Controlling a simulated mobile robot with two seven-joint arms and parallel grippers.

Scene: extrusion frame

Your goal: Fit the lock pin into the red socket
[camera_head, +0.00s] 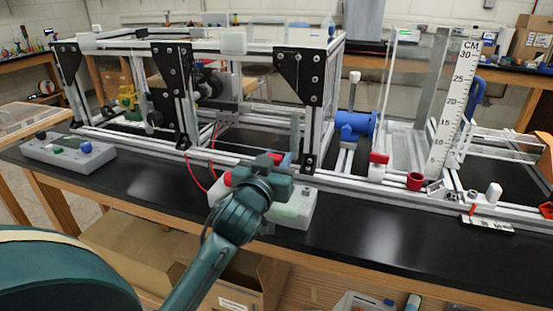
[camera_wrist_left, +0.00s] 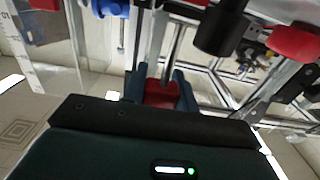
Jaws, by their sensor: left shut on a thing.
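My left gripper (camera_head: 270,158) reaches in over the front rail of the extrusion frame, near the middle. It is shut on a red piece (camera_head: 281,158), which I take to be the head of the lock pin. In the left wrist view the red piece (camera_wrist_left: 162,94) sits between the blue-green fingers (camera_wrist_left: 160,88), and a grey rod (camera_wrist_left: 161,50) appears to run from it. The fingers hide part of it. The red socket (camera_head: 415,181) is a short hollow red cylinder at the front rail, well right of my gripper and apart from it. My right gripper is not in view.
A red-topped white block (camera_head: 378,166) stands just left of the socket. A tall white centimetre scale (camera_head: 453,110) and a clear panel (camera_head: 405,120) rise behind. A white box (camera_head: 292,210) lies beside my gripper. The black table (camera_head: 390,240) is clear in front.

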